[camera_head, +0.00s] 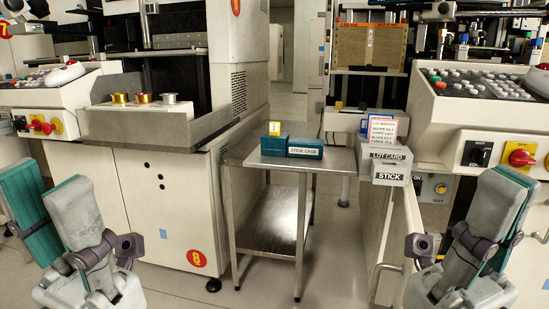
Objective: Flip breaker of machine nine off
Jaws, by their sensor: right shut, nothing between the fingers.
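On the right machine's front, a red rotary breaker knob (521,158) sits on a yellow plate with "OFF" lettering at its top. The knob looks slanted. No number nine is readable on this machine. My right gripper (506,180) is shut and empty, with its fingertips just below the yellow plate in the picture; I cannot tell its distance from the knob. My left gripper (45,187) is open and empty at the lower left, in front of the machine marked 8, far from the right machine.
A lot card box (388,165) stands left of that. A steel table (240,158) carries a green stick case (305,148). Machine 8 (160,205) has another red knob (42,127). The aisle floor shows between the machines.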

